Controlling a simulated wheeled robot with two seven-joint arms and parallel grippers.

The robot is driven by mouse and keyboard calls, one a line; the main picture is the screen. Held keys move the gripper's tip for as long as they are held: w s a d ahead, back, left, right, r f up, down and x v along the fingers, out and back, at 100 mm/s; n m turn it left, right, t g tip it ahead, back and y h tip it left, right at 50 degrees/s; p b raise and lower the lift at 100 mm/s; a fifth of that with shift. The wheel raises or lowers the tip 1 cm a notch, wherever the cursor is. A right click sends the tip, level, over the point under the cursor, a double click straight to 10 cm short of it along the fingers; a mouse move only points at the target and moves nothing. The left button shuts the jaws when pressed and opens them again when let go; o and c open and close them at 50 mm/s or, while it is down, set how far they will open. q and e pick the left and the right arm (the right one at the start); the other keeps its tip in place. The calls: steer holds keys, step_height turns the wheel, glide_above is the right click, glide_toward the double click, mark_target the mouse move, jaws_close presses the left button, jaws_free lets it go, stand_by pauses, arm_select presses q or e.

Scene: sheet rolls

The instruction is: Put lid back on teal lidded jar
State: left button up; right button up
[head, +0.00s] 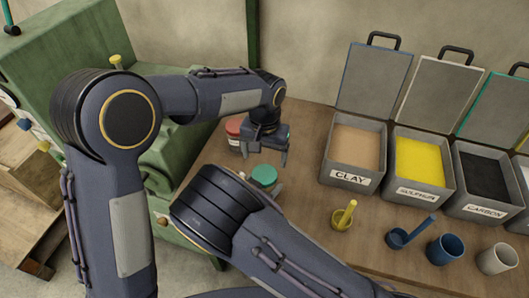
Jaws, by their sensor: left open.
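A teal round top (264,176) shows on the wooden bench, just beyond my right arm. My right arm hides what is below it, so I cannot tell whether it is the lid alone or sits on the jar. My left gripper (268,158) hangs just above and behind the teal top, fingers down, open, with nothing seen between them. My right arm (215,205) crosses the lower middle. Only small grey parts beside the teal top may be my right gripper (278,190), and its jaws are mostly hidden.
A red-lidded jar (234,128) stands left of my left gripper. Open bins labelled clay (350,178), sulphur (416,192) and carbon (483,210) stand at right. A yellow scoop (343,219), a blue scoop (398,238), a blue cup (445,249) and a pale cup (496,258) stand in front.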

mark_target(265, 173)
arm_select(q)
step_height(265, 173, down, 8)
steer(key=shift+r, duration=0.25)
steer(key=shift+c, duration=0.3)
steer(key=c, duration=0.9)
steer(key=o, duration=1.1)
steer(key=shift+r, duration=0.1)
step_height(265, 173, up, 12)
steer(key=shift+f, duration=0.1)
arm_select(e)
steer(key=o, duration=2)
steer(key=shift+c, duration=0.2)
